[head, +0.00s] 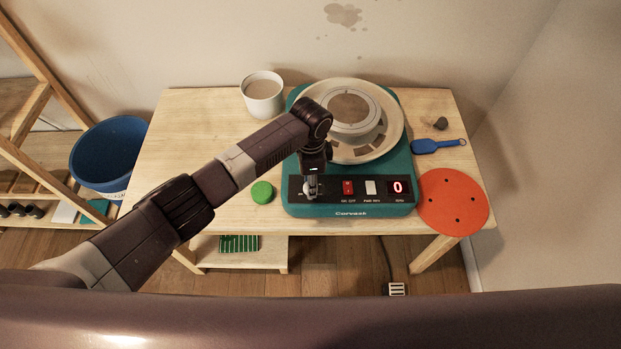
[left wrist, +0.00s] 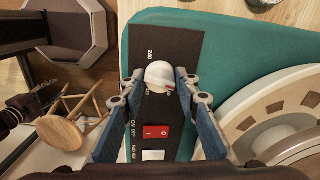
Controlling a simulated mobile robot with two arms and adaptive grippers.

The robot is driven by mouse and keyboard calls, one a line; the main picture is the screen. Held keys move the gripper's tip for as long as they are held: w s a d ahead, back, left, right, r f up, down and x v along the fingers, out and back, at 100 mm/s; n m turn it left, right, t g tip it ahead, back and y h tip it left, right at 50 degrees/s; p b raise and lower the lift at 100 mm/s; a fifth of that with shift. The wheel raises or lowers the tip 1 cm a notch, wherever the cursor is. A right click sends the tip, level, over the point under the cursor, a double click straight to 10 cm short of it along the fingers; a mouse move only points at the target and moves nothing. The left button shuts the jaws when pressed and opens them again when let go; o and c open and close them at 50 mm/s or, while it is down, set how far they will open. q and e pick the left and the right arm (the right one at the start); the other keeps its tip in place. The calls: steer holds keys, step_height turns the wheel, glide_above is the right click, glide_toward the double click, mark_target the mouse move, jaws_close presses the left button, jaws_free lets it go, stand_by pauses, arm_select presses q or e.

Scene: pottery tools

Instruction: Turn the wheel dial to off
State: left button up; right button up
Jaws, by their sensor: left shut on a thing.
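The pottery wheel's teal base (head: 403,160) stands on the wooden table, with a black control panel (head: 330,189) along its front. The white dial (left wrist: 158,74), with a red mark, is at the panel's left end; in the head view my gripper mostly hides it. My left gripper (head: 311,190) reaches down over it. In the left wrist view its two blue-padded fingers are shut on the dial's sides. A red switch (head: 348,187), a white switch (head: 371,187) and a display (head: 398,187) reading 0 sit to the right. My right gripper is not in view.
A green round lid (head: 262,192) lies just left of the base. A white cup (head: 262,94) stands behind left. An orange disc (head: 453,202), a blue tool (head: 437,146) and a grey lump (head: 440,123) lie right. The table's left part is clear.

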arm_select(q)
steer(key=shift+n+p, duration=0.55)
steer(key=shift+n, duration=0.75)
steer(key=shift+w, duration=0.1)
steer(key=o, duration=1.2)
steer(key=shift+c, duration=0.2)
steer(key=shift+r, duration=0.1)
step_height(320, 180, up, 12)
